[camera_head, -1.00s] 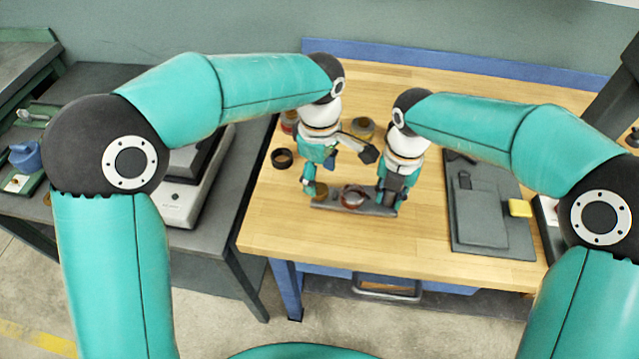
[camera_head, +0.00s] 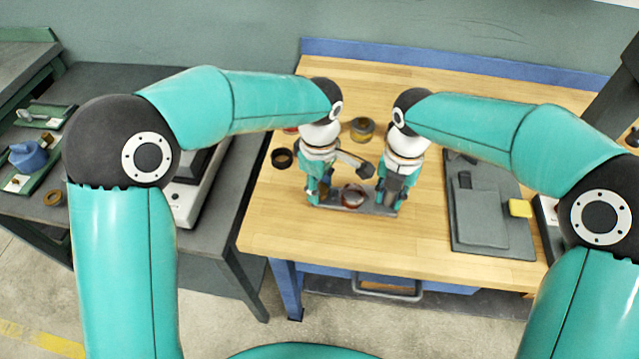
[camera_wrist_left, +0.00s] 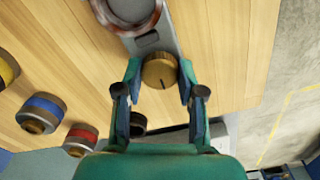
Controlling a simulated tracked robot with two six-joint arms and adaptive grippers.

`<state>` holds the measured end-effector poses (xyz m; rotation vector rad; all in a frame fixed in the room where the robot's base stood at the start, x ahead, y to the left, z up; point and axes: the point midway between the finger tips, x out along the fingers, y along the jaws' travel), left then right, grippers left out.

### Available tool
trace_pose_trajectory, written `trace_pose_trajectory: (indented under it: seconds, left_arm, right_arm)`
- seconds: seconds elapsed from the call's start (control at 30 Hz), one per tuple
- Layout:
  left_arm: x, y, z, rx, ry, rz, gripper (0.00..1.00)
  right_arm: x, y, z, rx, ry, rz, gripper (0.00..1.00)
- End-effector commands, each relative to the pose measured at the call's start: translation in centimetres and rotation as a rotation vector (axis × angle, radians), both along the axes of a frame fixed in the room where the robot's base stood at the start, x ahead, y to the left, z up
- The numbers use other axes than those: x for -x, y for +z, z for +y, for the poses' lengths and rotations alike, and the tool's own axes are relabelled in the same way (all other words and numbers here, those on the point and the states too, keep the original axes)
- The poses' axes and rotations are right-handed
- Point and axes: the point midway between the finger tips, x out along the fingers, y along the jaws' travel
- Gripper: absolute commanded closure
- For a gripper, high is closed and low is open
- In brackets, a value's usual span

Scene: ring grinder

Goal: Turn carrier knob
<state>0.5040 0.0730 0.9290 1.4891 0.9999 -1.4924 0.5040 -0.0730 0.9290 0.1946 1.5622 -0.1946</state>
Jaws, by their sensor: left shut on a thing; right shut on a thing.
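A grey carrier (camera_head: 375,208) lies on the wooden bench, with a reddish-brown ring (camera_head: 353,196) near its middle. In the left wrist view the carrier (camera_wrist_left: 166,32) runs up to the ring (camera_wrist_left: 128,10). A round brass knob (camera_wrist_left: 160,70) with a dark line on its face sits at the carrier's near end there. My left gripper (camera_wrist_left: 159,78) has one finger on each side of the knob and is shut on it. In the head view my left gripper (camera_head: 318,196) hides the knob. My right gripper (camera_head: 391,193) is shut on the carrier's right end; its fingertips are partly hidden.
A yellow-banded container (camera_head: 362,129) stands behind the carrier; blue- (camera_wrist_left: 42,112) and red-banded (camera_wrist_left: 80,140) ones show in the wrist view. A dark ring (camera_head: 282,158) lies left of my left gripper. The front bench is clear.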

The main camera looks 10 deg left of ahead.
Motion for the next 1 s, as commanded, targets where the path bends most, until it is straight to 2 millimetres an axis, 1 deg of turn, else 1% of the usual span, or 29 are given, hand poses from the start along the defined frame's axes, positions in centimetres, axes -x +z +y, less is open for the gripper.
trace_pose_trajectory:
  seconds: [0.17,0.43,0.73,0.77,0.9,1.0]
  left_arm:
    - [-0.07,0.04,-0.03,0.001,-0.041,-0.003,0.96]
    - [-0.11,0.04,-0.03,0.001,-0.256,-0.003,0.96]
    - [-0.11,0.05,-0.04,0.001,-0.278,-0.004,0.96]
    - [-0.12,0.05,-0.04,0.001,-0.277,-0.004,0.60]
    - [-0.11,0.04,-0.03,0.001,-0.277,-0.003,0.37]
    - [-0.09,0.03,-0.02,0.001,-0.276,-0.003,0.36]
  right_arm:
    - [0.01,0.06,0.03,-0.001,0.001,0.000,1.00]
    - [0.02,0.05,0.05,-0.001,0.002,0.000,1.00]
    - [0.05,0.05,0.05,0.000,0.002,0.001,1.00]
    - [0.05,0.05,0.05,0.000,0.002,0.001,1.00]
    - [0.04,0.05,0.05,0.000,0.002,0.001,1.00]
    - [0.04,0.04,0.05,0.000,0.002,0.001,1.00]
